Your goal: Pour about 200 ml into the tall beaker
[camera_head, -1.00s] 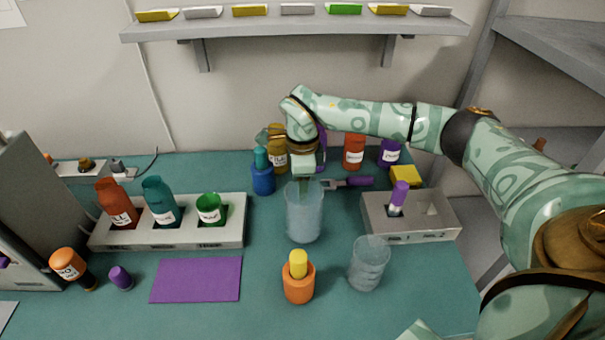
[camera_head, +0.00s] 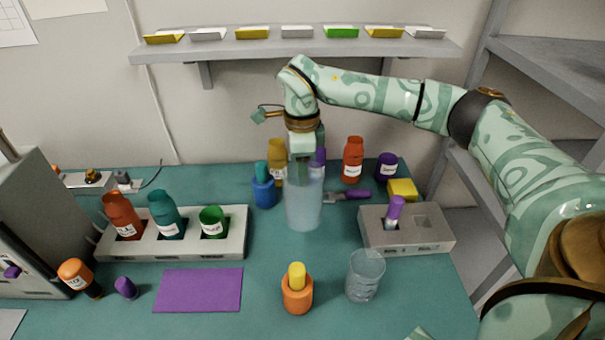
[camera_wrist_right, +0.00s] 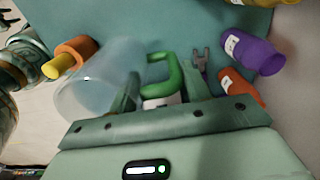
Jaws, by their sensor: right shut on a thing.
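The tall beaker (camera_head: 304,205) is clear and pale blue. A shorter clear beaker (camera_head: 365,277) with markings stands on the table at front right. I cannot make out liquid levels. My left gripper is out of view.
A rack (camera_head: 180,246) holds red, teal and green vessels. Blue (camera_head: 264,192), yellow (camera_head: 277,163) and red (camera_head: 352,161) bottles stand behind. A grey block (camera_head: 433,240) is at right. A purple mat (camera_head: 198,290) lies clear.

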